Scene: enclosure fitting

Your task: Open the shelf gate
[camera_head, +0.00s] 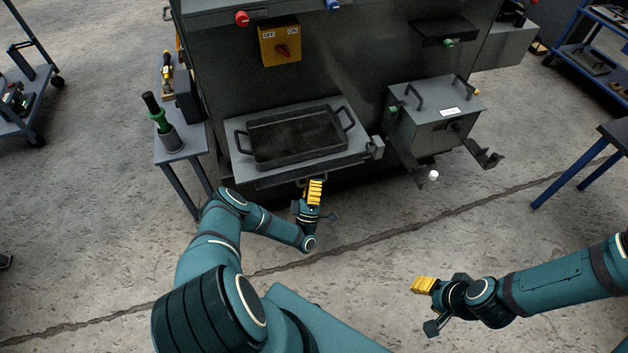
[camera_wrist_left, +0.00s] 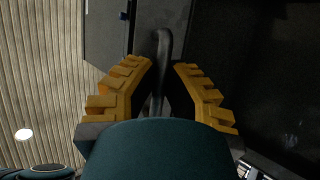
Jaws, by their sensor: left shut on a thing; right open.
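The grey shelf (camera_head: 235,160) stands out from the dark enclosure and carries a black tray (camera_head: 297,137) with two side handles. My left gripper (camera_head: 314,190) is at the middle of the shelf's front edge, shut on a dark curved handle. In the left wrist view the handle (camera_wrist_left: 162,50) runs between the yellow fingers of the left gripper (camera_wrist_left: 160,90). The head view mostly hides this handle behind the fingers. A small grey latch-like block (camera_head: 376,147) sits at the shelf's right front corner. My right gripper (camera_head: 423,285) is open and empty over the floor, away from the shelf.
A grey box with handles (camera_head: 432,115) is mounted right of the shelf, with dark brackets (camera_head: 485,155) below. A yellow OFF/ON switch (camera_head: 281,42) is above. The floor in front is clear.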

